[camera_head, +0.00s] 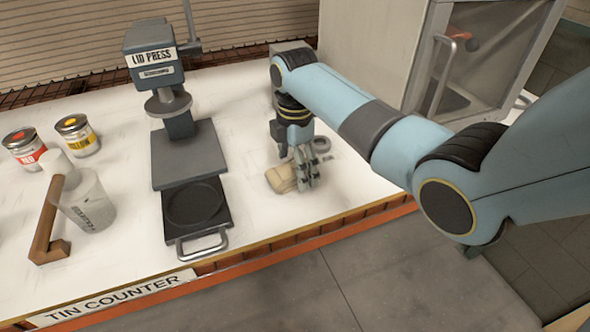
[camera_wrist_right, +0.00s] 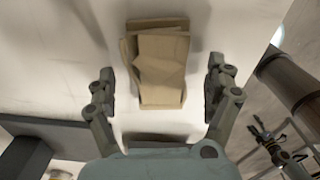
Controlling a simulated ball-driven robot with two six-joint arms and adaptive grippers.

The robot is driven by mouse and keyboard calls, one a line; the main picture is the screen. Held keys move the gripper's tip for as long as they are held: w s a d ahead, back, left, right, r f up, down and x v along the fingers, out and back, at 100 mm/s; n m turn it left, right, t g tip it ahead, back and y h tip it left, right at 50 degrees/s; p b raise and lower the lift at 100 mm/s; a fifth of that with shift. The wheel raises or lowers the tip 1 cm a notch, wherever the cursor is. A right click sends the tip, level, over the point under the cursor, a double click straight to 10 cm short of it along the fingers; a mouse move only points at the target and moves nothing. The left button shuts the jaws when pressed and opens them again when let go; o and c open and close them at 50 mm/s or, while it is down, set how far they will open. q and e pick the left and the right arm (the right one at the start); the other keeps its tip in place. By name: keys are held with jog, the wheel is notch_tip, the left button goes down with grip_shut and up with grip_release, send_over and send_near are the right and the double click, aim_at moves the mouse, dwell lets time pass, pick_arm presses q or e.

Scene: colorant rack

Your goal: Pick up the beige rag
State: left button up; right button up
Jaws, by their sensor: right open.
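The beige rag (camera_head: 281,178) lies folded on the white counter, to the right of the lid press, in the head view. My right gripper (camera_head: 305,180) is over the counter at the rag's right side in that view and hides part of it. In the right wrist view the rag (camera_wrist_right: 160,65) lies between the two spread fingers of the right gripper (camera_wrist_right: 160,92), with a gap on each side. The gripper is open and holds nothing.
The lid press (camera_head: 185,155) with its handled tray (camera_head: 197,207) stands left of the rag. A glass-doored cabinet (camera_head: 440,50) stands at the back right. Red (camera_head: 24,148) and yellow (camera_head: 77,135) tins are far left.

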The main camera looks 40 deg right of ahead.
jog(key=shift+f, duration=0.6)
jog(key=shift+c, duration=0.2)
jog(key=c, duration=1.1)
jog(key=shift+r, duration=0.1)
jog(key=r, duration=0.4)
jog(key=shift+s+a+r, duration=0.1)
jog(key=shift+s, duration=0.1)
jog(key=s+a+r, duration=0.1)
jog(key=s+r, duration=0.1)
jog(key=s, duration=0.1)
jog(key=s+a+r, duration=0.2)
jog(key=s, duration=0.2)
jog(key=s+a+r+p, duration=0.1)
jog(key=s+r, duration=0.1)
jog(key=s, duration=0.1)
jog(key=shift+s+a+r, duration=0.15)
jog(key=shift+a+r, duration=0.05)
jog(key=shift+r, duration=0.15)
